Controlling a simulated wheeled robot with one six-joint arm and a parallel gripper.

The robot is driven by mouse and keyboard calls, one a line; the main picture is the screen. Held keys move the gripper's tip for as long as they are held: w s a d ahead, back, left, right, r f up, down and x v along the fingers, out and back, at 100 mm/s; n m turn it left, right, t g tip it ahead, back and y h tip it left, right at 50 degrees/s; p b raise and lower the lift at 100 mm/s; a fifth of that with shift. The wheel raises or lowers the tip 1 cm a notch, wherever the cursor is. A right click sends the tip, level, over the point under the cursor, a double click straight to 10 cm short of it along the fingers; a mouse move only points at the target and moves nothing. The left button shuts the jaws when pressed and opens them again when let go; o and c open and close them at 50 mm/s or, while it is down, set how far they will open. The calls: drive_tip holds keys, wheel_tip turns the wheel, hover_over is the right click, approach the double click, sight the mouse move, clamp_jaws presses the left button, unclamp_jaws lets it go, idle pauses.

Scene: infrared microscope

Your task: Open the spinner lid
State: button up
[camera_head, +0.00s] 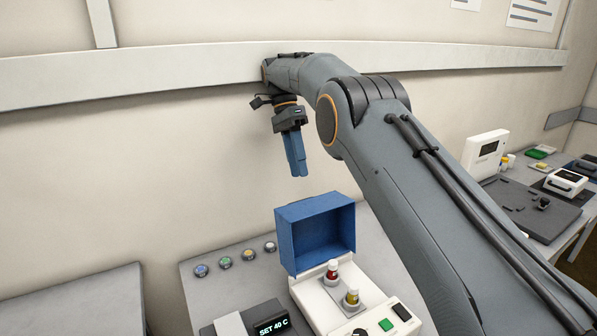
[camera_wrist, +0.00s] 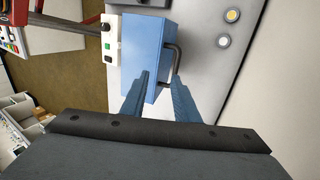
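The blue spinner lid (camera_head: 315,232) stands raised at the back of a white device (camera_head: 325,300) in the head view, its hollow inside facing the front. In the wrist view the lid (camera_wrist: 146,45) shows its outer blue face and a dark bar handle (camera_wrist: 178,62) on its right side. My gripper (camera_head: 298,174) hangs above the lid, fingers pointing down, apart from it. In the wrist view the gripper (camera_wrist: 161,77) is open and empty, with a gap between the blue fingertips, the handle lying beyond them.
Several round coloured pieces (camera_head: 225,262) lie left of the lid. A display reading SET 40 C (camera_head: 272,327) is at the front. The wall is close behind.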

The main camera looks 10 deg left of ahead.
drive_tip(key=shift+a, duration=0.15)
clamp_jaws()
drive_tip(key=w+a+n+t+y+b, duration=0.35)
drive_tip(key=n+b, duration=0.55)
drive_tip(key=n, duration=0.9)
drive_tip(key=s+d+f+p, duration=0.2)
drive_tip(key=s+f+p, duration=0.1)
drive_tip(key=f, duration=0.6)
drive_tip(key=shift+s+d+p, duration=0.25)
drive_tip(key=shift+s+p, duration=0.05)
drive_tip(key=shift+s, duration=0.05)
